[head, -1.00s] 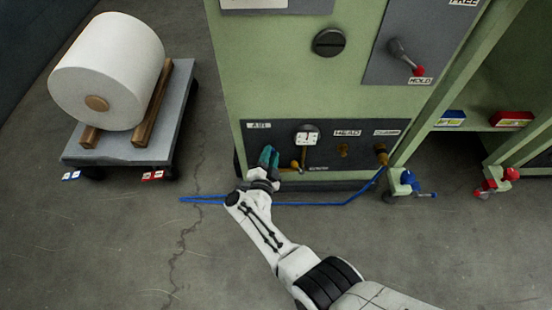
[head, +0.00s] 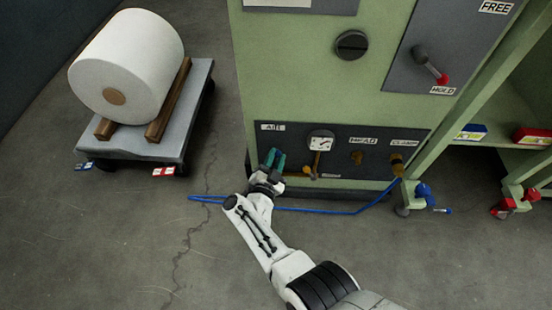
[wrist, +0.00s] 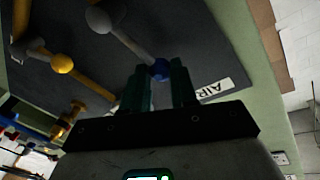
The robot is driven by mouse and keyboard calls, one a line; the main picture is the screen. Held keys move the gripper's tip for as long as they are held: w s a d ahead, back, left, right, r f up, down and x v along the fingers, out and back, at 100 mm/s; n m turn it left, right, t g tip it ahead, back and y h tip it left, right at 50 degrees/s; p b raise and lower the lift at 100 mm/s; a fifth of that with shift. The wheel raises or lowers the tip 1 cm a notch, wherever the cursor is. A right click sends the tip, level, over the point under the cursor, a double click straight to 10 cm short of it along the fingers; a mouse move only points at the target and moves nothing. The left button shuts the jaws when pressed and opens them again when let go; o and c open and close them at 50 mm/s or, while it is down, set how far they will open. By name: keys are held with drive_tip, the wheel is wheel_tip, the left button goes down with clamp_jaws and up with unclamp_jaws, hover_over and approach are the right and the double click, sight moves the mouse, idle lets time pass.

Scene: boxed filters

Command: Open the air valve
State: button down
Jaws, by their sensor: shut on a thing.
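The air valve is a grey lever ending in a blue ball knob (wrist: 160,68), on the dark panel (wrist: 60,78) beside the white AIR label (wrist: 214,89) in the wrist view. My gripper (head: 275,157) has teal fingers and reaches the panel just below the AIR label (head: 272,127) in the head view. In the wrist view my gripper (wrist: 161,80) is shut on the blue knob, with one finger on each side of it. The lever slants from the knob up and left to a grey round pivot (wrist: 97,20). In the head view the fingers hide the valve.
A pressure gauge (head: 321,142) and a lever with a yellow ball (wrist: 62,63) are close beside the valve. A blue hose (head: 330,211) lies on the floor under the panel. A white roll (head: 127,65) rests on a cart (head: 100,152) at the left.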

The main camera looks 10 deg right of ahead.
drive_tip(key=c, duration=1)
unclamp_jaws()
drive_tip(key=shift+w+a, duration=0.1)
drive_tip(key=shift+a, duration=0.25)
drive_tip(key=shift+o, duration=0.6)
drive_tip(key=shift+d, duration=0.15)
drive_tip(key=p+v, duration=0.4)
drive_tip(key=v, duration=0.7)
drive_tip(key=shift+f, duration=0.1)
